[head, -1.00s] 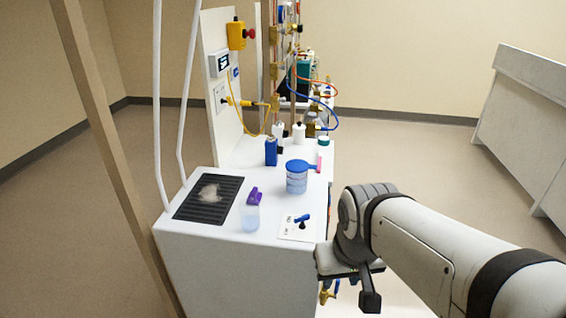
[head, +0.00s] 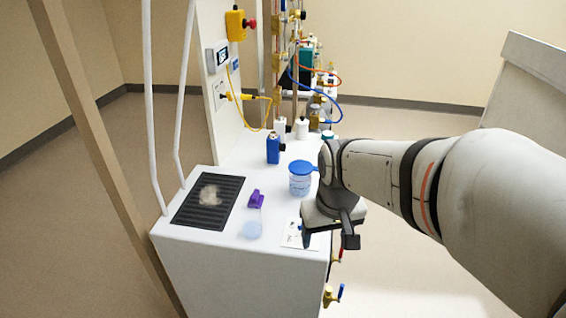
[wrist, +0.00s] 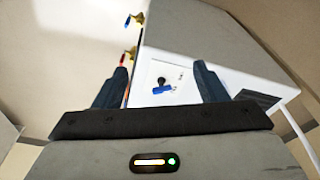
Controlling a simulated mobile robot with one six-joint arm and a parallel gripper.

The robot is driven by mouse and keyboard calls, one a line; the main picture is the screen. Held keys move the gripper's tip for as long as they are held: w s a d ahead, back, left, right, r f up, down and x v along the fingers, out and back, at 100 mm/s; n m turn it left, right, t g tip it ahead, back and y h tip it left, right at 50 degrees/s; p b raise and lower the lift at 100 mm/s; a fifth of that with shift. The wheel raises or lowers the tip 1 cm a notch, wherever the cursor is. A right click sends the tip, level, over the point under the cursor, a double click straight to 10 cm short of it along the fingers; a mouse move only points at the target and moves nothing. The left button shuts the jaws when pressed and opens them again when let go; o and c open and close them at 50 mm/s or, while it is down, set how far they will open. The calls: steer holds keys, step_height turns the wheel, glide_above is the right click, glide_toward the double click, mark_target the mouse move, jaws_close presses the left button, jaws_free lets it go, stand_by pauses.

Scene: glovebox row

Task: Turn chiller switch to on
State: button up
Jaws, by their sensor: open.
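The chiller switch is a small blue lever on a white labelled plate (head: 292,233) at the front right of the white worktop. In the head view my gripper hides most of the lever. In the wrist view the blue lever (wrist: 163,89) lies beside a dark round knob or shadow on the plate, between my two fingers. Which label the lever points to is too small to read. My gripper (head: 328,238) is open and empty, above the plate and apart from the lever as far as I can tell.
A blue-lidded jar (head: 300,182) stands just behind the plate. A clear cup (head: 252,228) and a purple object (head: 256,199) are to its left, beyond them a black grate (head: 207,203).

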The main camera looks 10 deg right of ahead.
steer(key=shift+n+g, duration=0.8)
steer(key=shift+g, duration=0.1)
steer(key=w+f+p, duration=0.1)
steer(key=w+p, duration=0.1)
steer(key=w, duration=0.3)
steer(key=w+f+p, duration=0.1)
steer(key=w+p, duration=0.1)
steer(key=w, duration=0.3)
steer(key=w+f+p, duration=0.1)
steer(key=w, duration=0.4)
steer(key=shift+a+f+p, duration=0.1)
steer(key=shift+f+p, duration=0.2)
steer(key=shift+p, duration=0.1)
steer(key=shift+w+f, duration=0.2)
steer(key=shift+f, duration=0.05)
step_height(320, 180, down, 8)
steer(key=shift+r+p, duration=0.1)
steer(key=shift+p, duration=0.4)
